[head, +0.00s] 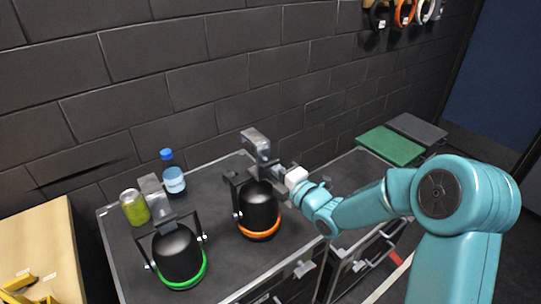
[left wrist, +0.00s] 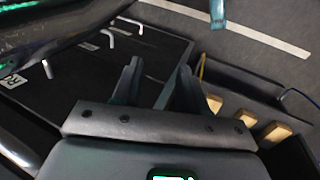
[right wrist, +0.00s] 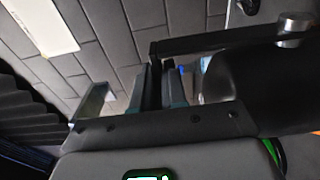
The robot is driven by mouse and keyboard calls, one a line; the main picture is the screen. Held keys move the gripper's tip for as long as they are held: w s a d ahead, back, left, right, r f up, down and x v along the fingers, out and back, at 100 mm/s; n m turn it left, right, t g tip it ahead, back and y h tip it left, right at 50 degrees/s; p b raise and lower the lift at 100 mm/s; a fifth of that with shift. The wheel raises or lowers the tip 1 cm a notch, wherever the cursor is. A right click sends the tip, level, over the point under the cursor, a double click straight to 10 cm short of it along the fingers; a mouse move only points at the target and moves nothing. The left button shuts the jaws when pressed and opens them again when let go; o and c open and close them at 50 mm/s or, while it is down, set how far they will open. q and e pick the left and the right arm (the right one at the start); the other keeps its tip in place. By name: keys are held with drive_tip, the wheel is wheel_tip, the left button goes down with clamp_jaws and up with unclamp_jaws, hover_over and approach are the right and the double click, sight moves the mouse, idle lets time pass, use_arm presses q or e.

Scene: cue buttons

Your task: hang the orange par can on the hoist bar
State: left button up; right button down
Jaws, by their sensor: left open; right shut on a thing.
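The orange par can (head: 258,210), a black lamp body with an orange rim, stands rim-down on the dark cart top (head: 218,263) in the head view. A grey clamp (head: 255,143) tops its black yoke. My right gripper (right wrist: 165,88) is shut on a black yoke bar (right wrist: 200,43); the lamp body (right wrist: 255,85) fills the right of that view. In the head view, the right fingers are hard to make out beside the yoke. My left gripper (left wrist: 158,85) is open and empty, seen only in its own wrist view. I cannot make out the hoist bar.
A green-rimmed par can (head: 178,257) stands front left of the orange one. A green can (head: 134,208) and a blue-capped bottle (head: 173,178) stand behind it. A wooden table (head: 40,243) is at left. Coiled cables (head: 404,12) hang on the brick wall.

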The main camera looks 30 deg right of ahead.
drive_tip(key=shift+f, duration=0.45)
drive_tip(key=c, duration=1.5)
unclamp_jaws()
drive_tip(key=shift+f, duration=0.25)
drive_tip(key=o, duration=0.3)
drive_tip(key=shift+o, duration=0.2)
drive_tip(key=shift+r, duration=0.1)
